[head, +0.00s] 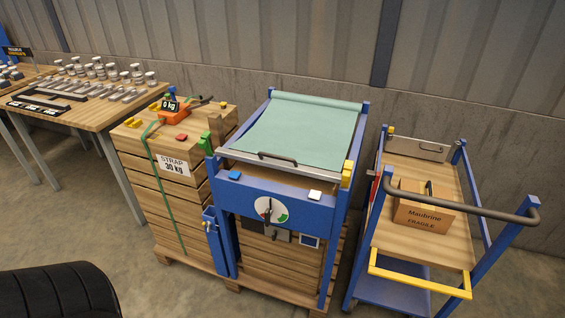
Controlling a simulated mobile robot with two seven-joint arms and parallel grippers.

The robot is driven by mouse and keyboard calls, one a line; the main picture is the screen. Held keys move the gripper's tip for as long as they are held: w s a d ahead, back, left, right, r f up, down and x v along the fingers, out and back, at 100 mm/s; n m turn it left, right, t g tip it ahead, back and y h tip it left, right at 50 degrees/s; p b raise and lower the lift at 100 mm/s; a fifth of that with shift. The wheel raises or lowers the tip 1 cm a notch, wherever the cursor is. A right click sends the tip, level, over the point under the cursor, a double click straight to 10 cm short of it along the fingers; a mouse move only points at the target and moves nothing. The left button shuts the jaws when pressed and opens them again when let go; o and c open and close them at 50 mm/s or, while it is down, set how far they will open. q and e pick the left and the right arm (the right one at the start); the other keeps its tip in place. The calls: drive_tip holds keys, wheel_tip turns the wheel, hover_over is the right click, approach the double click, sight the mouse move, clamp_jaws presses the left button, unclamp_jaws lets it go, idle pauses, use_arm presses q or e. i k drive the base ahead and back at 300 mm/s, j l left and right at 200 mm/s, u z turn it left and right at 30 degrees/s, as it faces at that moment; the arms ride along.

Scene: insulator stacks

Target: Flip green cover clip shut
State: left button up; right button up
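A small green clip (205,143) stands at the left side of the blue frame (244,196), near the left front corner of the pale green cover (303,133). It looks upright; whether it is latched cannot be told at this size. The cover lies over the top of the frame, with a metal bar and dark handle (278,159) along its front edge. A yellow clip (347,173) sits at the right front corner of the cover. Neither of my grippers shows in the head view.
Left of the frame is a wooden stack (137,148) with a green strap, an orange tensioner (173,113) and a "STRAP 30 kg" label. A blue trolley (485,222) with a carton (422,209) stands right. A table (97,113) holds metal parts. Open floor lies in front.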

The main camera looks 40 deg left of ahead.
sight(203, 143)
drive_tip(key=u, duration=1.7)
